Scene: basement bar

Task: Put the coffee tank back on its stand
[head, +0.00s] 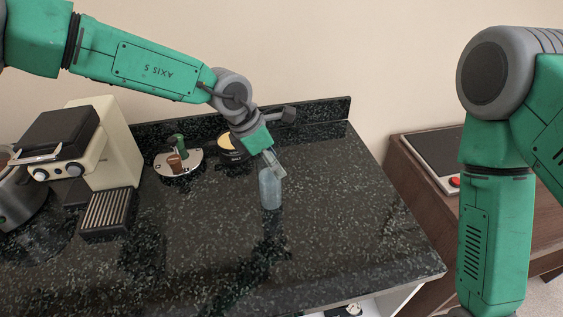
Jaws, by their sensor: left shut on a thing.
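My left gripper (273,165) reaches down from the upper left and is shut on a pale blue, see-through container (270,190), which looks like the coffee tank. The container is upright, at or just above the black speckled counter (330,230); I cannot tell if it touches. A round silver stand (180,170) with a green-topped and a brown-topped piece is on the counter to the left. I cannot tell if it is the tank's stand. My right arm hangs at the right; its gripper is out of view.
A cream coffee machine (117,146) with a dark top and a ribbed drip tray (108,212) stands at the left. The counter's front and right are clear. A brown cabinet (420,185) stands beyond the right edge.

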